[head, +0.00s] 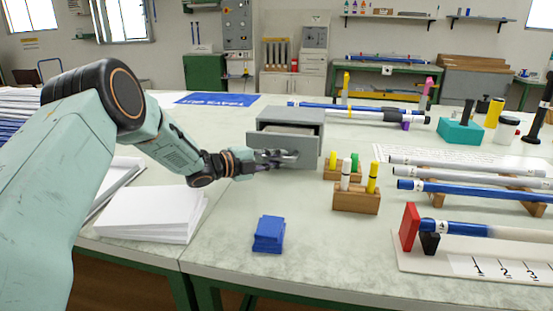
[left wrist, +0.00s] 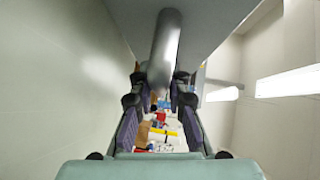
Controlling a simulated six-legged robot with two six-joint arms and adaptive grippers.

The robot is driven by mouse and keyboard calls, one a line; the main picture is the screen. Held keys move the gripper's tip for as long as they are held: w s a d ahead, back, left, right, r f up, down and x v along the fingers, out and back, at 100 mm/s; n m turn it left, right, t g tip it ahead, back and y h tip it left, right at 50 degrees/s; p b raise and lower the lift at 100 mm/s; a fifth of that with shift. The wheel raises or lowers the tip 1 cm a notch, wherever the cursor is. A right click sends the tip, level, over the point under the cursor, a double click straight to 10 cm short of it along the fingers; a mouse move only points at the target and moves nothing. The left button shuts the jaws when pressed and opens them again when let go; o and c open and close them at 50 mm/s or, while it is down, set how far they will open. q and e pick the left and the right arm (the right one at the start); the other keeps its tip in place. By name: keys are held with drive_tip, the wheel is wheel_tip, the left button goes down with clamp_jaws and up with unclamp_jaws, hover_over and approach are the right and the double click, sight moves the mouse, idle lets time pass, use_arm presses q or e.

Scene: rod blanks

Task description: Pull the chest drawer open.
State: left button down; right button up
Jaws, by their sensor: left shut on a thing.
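The small grey chest (head: 300,114) stands on the pale worktable. Its drawer (head: 305,152) is part way out toward me, with a strip of its inside showing above the front. My left gripper (head: 275,158) is at the drawer front, shut on the handle, which the fingers mostly hide in the head view. In the left wrist view the handle (left wrist: 165,50) is a grey rounded bar running down between the two fingers of my left gripper (left wrist: 158,105). My right gripper is not in view.
A blue stack (head: 269,234) and a white paper stack (head: 152,212) lie in front of the chest. A wooden holder with markers (head: 356,200) stands close to the right. Rods on racks (head: 470,190) fill the right side. The table between the stacks is clear.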

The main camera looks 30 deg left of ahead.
use_arm(q)
drive_tip(key=shift+a, duration=0.1)
drive_tip(key=c, duration=1.3)
unclamp_jaws()
drive_tip(key=shift+w, duration=0.1)
drive_tip(key=v, duration=1)
drive_tip(key=shift+s+a, duration=0.15)
drive_tip(key=shift+s, duration=0.1)
drive_tip(key=shift+s+a+r, duration=0.1)
drive_tip(key=shift+s+a, duration=0.2)
drive_tip(key=shift+s, duration=0.3)
drive_tip(key=shift+s, duration=0.1)
